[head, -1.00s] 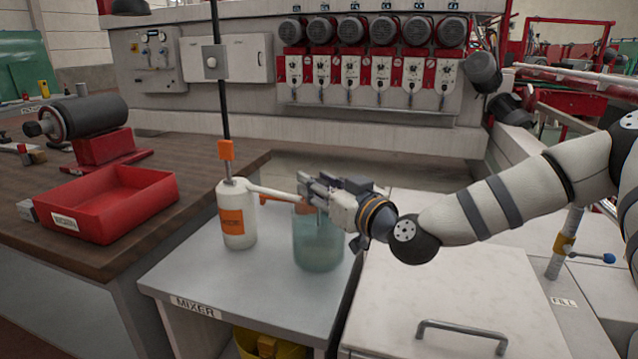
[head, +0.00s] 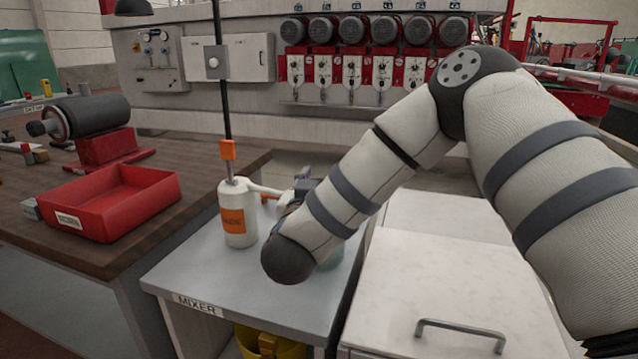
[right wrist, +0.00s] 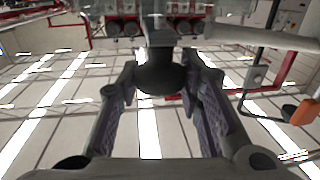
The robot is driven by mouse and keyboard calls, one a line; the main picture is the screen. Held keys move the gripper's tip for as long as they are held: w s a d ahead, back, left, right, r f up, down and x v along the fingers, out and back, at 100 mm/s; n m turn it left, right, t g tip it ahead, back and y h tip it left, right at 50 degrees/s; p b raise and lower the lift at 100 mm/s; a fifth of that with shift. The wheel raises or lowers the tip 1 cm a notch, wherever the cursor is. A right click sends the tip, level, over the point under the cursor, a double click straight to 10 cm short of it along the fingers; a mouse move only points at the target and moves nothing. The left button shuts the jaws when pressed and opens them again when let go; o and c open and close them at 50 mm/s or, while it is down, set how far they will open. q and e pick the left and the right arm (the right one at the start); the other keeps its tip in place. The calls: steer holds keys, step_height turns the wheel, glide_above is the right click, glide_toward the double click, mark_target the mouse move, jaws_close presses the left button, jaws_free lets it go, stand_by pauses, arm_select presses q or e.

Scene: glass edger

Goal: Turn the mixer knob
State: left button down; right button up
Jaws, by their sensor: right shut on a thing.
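The mixer has a white body with an orange label (head: 238,215), a dark upright rod and a pale side arm (head: 266,190) reaching right. A bluish glass beaker (head: 331,257) stands on the grey cabinet top, mostly hidden behind my right arm. My right gripper (head: 303,187) is at the end of the side arm, largely covered by my own wrist and forearm. In the right wrist view, a round dark knob (right wrist: 160,74) sits between the two fingers of my right gripper (right wrist: 160,95), which is shut on it. My left gripper is in neither view.
The cabinet top marked MIXER (head: 195,305) is clear in front of the white body. A red tray (head: 110,203) lies on the wooden bench to the left. A white lidded cabinet (head: 450,290) with a handle is at the right. An orange piece (right wrist: 302,112) shows in the right wrist view.

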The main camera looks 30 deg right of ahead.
steer(key=m+g+h, duration=0.3)
steer(key=shift+w+f, duration=0.1)
steer(key=m+g+h+b, duration=0.1)
steer(key=g, duration=0.1)
steer(key=shift+f+m+g, duration=0.1)
steer(key=shift+m+g, duration=0.2)
steer(key=shift+g, duration=0.1)
steer(key=m+g+h+b, duration=0.1)
steer(key=m+g+b, duration=0.2)
steer(key=g, duration=0.2)
steer(key=m+g+b, duration=0.3)
steer(key=m+g, duration=0.1)
steer(key=g, duration=0.2)
steer(key=shift+f+m+g+h, duration=0.15)
steer(key=shift+m+g+h, duration=0.15)
steer(key=shift+h, duration=0.1)
steer(key=shift+r+m+g+b, duration=0.25)
steer(key=shift+m+g+b, duration=0.25)
steer(key=shift+g+b, duration=0.25)
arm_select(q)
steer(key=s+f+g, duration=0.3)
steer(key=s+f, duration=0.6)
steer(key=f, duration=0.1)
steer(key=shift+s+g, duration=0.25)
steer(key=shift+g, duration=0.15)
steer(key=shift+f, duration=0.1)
arm_select(e)
steer(key=o, duration=1.1)
steer(key=shift+d, duration=0.15)
steer(key=shift+r, duration=0.1)
